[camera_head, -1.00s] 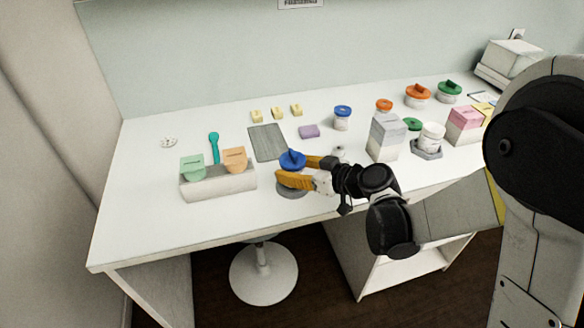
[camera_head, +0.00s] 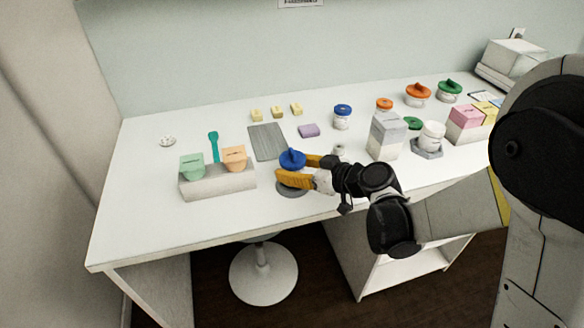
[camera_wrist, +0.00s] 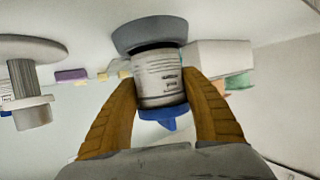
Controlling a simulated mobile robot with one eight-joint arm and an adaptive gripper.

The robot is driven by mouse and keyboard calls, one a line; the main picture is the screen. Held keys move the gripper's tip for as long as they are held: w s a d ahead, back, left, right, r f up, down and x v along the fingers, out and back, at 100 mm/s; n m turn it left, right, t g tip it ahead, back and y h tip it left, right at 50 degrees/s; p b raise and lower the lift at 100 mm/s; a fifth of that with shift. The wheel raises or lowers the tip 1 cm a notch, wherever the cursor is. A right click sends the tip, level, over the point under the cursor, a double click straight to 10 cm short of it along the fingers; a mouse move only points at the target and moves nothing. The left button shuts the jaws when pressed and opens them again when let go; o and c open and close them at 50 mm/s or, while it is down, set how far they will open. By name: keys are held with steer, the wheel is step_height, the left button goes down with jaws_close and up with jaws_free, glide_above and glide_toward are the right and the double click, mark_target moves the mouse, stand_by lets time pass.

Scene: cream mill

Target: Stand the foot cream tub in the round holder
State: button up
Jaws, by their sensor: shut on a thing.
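A white tub with a blue lid (camera_head: 292,159) is held upright in my gripper (camera_head: 302,171) near the front of the table; its label is too small to read. In the wrist view, which looks upside down, the tub's body (camera_wrist: 158,82) is between the two orange fingers (camera_wrist: 160,105), with the lid below. The grey round holder (camera_head: 291,191) is directly under the tub and also shows in the wrist view (camera_wrist: 149,33). The tub's base meets the holder's dark opening there. I cannot tell whether it rests inside or hangs just above.
A pale block with green and orange pieces (camera_head: 218,182) stands close on the left. A small pale item (camera_head: 339,150) is just behind my gripper. A grey carton (camera_head: 386,136) and a white jar (camera_head: 431,135) stand right. Another blue-lidded jar (camera_head: 342,117) is behind.

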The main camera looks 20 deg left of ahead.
steer(key=shift+f+b, duration=1.05)
steer(key=shift+b, duration=0.25)
stand_by(1.9)
steer(key=o, duration=1.5)
steer(key=shift+c, duration=0.2)
steer(key=v, duration=1.2)
steer(key=shift+r, duration=0.1)
steer(key=s+d+m+h, duration=0.6)
steer(key=s+d, duration=0.1)
steer(key=d, duration=0.5)
steer(key=s+d+r+m+t+h, duration=0.1)
steer(key=s+d+m+h, duration=0.5)
steer(key=d, duration=0.6)
steer(key=shift+s+d+r+m, duration=0.2)
steer(key=shift+s+d+m, duration=0.2)
steer(key=shift+s, duration=0.7)
